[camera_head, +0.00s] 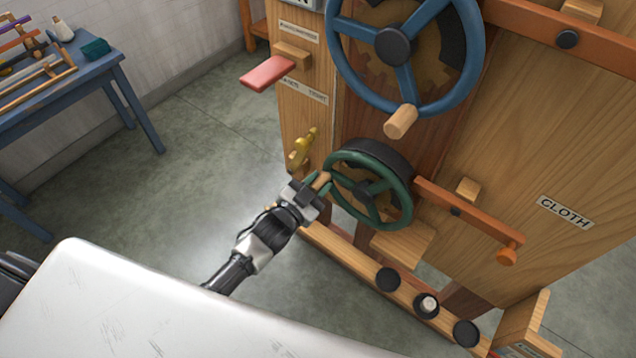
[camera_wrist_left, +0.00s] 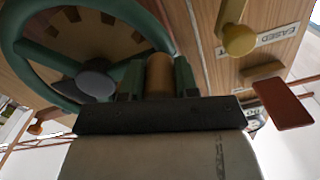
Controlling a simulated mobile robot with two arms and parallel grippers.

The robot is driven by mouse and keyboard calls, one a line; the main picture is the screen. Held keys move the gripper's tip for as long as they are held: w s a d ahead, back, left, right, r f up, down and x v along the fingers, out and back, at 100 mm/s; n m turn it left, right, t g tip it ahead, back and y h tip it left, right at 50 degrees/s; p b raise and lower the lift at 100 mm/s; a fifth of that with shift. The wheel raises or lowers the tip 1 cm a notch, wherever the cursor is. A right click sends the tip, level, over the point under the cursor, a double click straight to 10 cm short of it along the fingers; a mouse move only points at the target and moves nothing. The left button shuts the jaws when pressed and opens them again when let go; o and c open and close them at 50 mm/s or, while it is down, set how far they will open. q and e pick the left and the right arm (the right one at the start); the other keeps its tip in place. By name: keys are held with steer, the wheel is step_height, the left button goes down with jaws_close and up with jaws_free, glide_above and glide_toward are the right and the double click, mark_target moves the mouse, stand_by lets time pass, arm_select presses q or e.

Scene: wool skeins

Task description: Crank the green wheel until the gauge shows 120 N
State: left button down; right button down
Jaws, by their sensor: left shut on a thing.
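The green wheel (camera_head: 363,195) is mounted low on the wooden machine, with a dark hub and spokes. Its wooden crank handle (camera_head: 321,180) is at the left side of the rim. My left gripper (camera_head: 313,188) is shut on this handle. In the left wrist view, the handle (camera_wrist_left: 160,74) stands between the fingers, with the green rim (camera_wrist_left: 22,45) at the left. The gauge's reading does not show; only a plate ending in "N" (camera_head: 300,3) is cut off at the top edge. My right gripper is not in view.
A larger blue wheel (camera_head: 478,45) with a wooden handle (camera_head: 401,121) is above the green wheel. A brass lever (camera_head: 302,148) and a red paddle (camera_head: 267,73) stick out at the left. An orange bar (camera_head: 465,208) extends to the right. A blue table (camera_head: 92,69) is far left.

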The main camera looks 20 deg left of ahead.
arm_select(q)
steer(key=shift+r+m+p, duration=0.6)
steer(key=shift+r+m, duration=0.1)
steer(key=c, duration=0.8)
jaws_free()
steer(key=shift+f, duration=0.1)
steer(key=shift+b+v, duration=0.9)
steer(key=shift+v, duration=4.5)
